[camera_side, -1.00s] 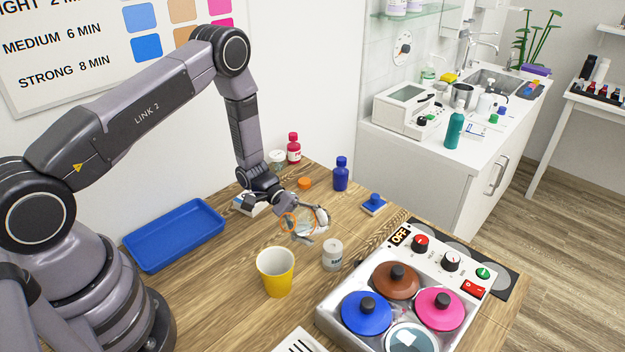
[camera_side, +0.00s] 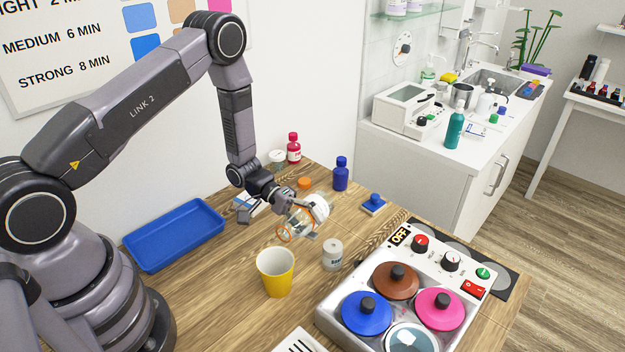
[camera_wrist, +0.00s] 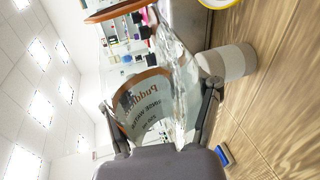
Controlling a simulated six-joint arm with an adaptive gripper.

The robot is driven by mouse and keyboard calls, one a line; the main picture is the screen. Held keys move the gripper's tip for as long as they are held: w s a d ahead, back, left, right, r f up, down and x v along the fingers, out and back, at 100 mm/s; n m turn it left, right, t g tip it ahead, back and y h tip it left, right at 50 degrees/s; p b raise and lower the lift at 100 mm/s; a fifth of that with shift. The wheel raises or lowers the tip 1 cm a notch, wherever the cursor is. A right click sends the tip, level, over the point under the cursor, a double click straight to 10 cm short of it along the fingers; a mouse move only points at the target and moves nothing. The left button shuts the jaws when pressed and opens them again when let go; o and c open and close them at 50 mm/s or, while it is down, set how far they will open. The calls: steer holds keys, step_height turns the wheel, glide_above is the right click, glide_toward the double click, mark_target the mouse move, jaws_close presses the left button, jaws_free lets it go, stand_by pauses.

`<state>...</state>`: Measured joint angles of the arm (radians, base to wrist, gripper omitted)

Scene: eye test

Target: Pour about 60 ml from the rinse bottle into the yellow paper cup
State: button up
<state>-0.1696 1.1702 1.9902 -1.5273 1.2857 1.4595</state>
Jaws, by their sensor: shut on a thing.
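The rinse bottle (camera_side: 310,213) is clear, with an orange-rimmed mouth (camera_side: 284,233). My gripper (camera_side: 302,213) is shut on it and holds it tilted above the table, mouth pointing down to the left. The yellow paper cup (camera_side: 275,272) stands upright on the table, below and slightly left of the mouth, apart from it. A piece of the cup's yellow rim (camera_wrist: 217,4) shows at the top edge. I cannot make out a falling stream or the cup's level.
A grey-white jar (camera_side: 332,255) stands right of the cup, close below the bottle. A white heater unit (camera_side: 333,320) with colored lidded pots is at the front right. A blue tray (camera_side: 150,262) lies left. A blue bottle (camera_side: 341,175) and red bottle (camera_side: 293,150) stand behind.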

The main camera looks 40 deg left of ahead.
steer(key=shift+r+m, duration=0.4)
steer(key=shift+r, duration=0.05)
stand_by(0.3)
steer(key=shift+w+b, duration=0.3)
steer(key=shift+w, duration=0.05)
stand_by(0.5)
steer(key=shift+f+m+t+b, duration=0.15)
steer(key=shift+m+t+b, duration=0.4)
steer(key=shift+b, duration=0.2)
stand_by(1.4)
steer(key=shift+w+a+n+g, duration=0.1)
steer(key=shift+w+n+g, duration=0.05)
steer(key=shift+n+g, duration=0.25)
steer(key=shift+f+n, duration=0.55)
steer(key=shift+n, duration=0.2)
steer(key=shift+w+r+n+g, duration=0.3)
steer(key=shift+n+g, duration=0.25)
steer(key=shift+n, duration=0.15)
steer(key=shift+f, duration=0.15)
stand_by(0.5)
